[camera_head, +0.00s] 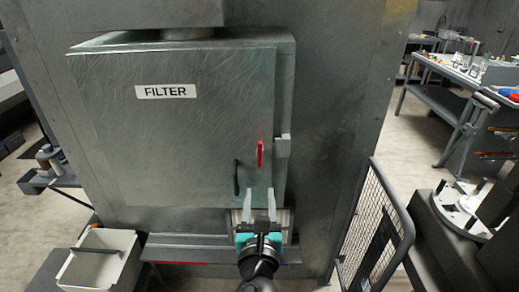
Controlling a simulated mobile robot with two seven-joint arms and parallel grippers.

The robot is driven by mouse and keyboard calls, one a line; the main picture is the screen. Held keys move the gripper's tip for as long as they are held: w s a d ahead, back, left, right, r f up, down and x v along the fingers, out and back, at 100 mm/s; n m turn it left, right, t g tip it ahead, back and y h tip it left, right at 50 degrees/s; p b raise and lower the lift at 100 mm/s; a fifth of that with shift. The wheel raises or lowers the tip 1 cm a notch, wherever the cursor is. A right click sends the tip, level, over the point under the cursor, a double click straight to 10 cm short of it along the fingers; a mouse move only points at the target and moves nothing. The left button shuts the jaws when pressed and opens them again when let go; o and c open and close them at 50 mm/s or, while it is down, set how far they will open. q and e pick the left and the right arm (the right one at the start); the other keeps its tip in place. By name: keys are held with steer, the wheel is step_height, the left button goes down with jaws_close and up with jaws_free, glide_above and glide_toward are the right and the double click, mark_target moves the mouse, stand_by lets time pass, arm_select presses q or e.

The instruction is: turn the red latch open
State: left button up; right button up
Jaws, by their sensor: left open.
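The red latch (260,154) is a small upright bar near the right edge of the closed grey metal door marked FILTER (180,130). A dark handle (236,178) is on the door just left of and below the latch. My left gripper (260,206) comes up from the bottom of the view with its two pale fingers apart and pointing up. It is open and empty, below the latch and apart from it in the picture. My right gripper is not in view.
A grey block (282,146) sits at the door's right edge. A white bin (104,262) stands at lower left. A mesh guard (372,225) stands at right. Workbenches (450,80) are at the far right, with bare floor before them.

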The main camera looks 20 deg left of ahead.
mark_target(260, 154)
arm_select(q)
steer(key=x, duration=0.5)
steer(key=r+x, duration=0.1)
steer(key=x, duration=0.4)
steer(key=r+x, duration=0.1)
steer(key=x, duration=0.4)
jaws_close()
stand_by(0.4)
